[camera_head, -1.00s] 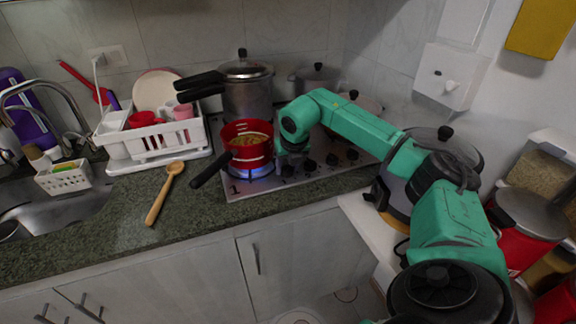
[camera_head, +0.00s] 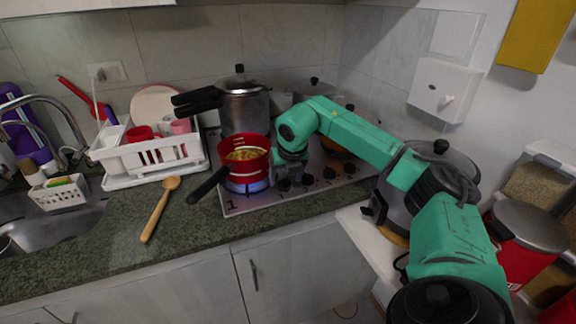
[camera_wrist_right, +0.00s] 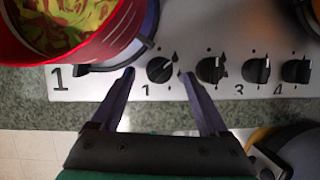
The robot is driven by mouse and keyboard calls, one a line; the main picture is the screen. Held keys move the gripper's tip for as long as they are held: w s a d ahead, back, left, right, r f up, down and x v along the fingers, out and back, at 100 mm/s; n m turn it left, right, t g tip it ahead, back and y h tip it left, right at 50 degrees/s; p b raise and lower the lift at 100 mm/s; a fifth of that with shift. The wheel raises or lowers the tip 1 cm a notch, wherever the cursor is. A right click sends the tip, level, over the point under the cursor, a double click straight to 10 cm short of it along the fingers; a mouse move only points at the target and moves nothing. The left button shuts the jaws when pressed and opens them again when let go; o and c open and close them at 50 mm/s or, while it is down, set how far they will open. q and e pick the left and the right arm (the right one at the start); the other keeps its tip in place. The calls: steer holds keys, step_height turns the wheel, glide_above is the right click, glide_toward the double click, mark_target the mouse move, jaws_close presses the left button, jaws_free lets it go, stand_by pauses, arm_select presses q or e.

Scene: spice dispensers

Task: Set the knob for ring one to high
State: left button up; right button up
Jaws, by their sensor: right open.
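The knob for ring one (camera_wrist_right: 161,68) is black and round, above the printed "1" in the right wrist view. Its pointer is turned to the upper right. My right gripper (camera_wrist_right: 158,75) is open, with one fingertip on each side of this knob; I cannot tell whether they touch it. In the head view my right gripper (camera_head: 283,181) is low over the front left of the steel hob (camera_head: 240,205). A blue flame (camera_head: 252,187) burns under the red pot (camera_head: 232,161) on ring one. My left gripper is not in view.
The red pot's wall (camera_wrist_right: 122,38) is close to the left fingertip. Several other knobs line up to the right, the nearest being knob two (camera_wrist_right: 211,69). The pot's black handle (camera_head: 207,186) sticks out over the counter. A wooden spoon (camera_head: 158,212) lies left of the hob.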

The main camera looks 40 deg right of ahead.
steer(key=v, duration=1.2)
steer(key=shift+r, duration=0.3)
steer(key=shift+s+a+f, duration=0.1)
steer(key=shift+s+a, duration=0.05)
